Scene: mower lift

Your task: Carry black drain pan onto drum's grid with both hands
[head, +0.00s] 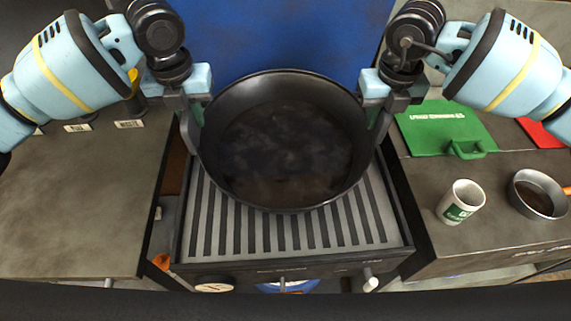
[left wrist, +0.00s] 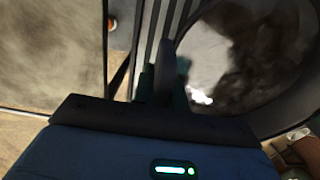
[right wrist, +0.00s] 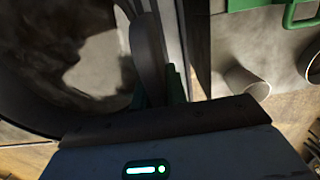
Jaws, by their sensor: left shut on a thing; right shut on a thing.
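The black drain pan (head: 283,150) is a round, deep basin with dark residue inside. It is over the drum's grid (head: 285,232), a slatted metal surface whose slats show in front of the pan. I cannot tell whether the pan touches the slats. My left gripper (head: 197,112) is shut on the pan's left side and my right gripper (head: 375,112) is shut on its right side. The pan also shows in the left wrist view (left wrist: 235,55) and the right wrist view (right wrist: 75,45). The fingertips are partly hidden against the rim.
A grey worktop (head: 75,200) is on the left. The right worktop carries a green case (head: 445,125), a white mug (head: 461,201), a small pan (head: 537,195) and a red item (head: 545,132). A blue surface (head: 285,35) is behind.

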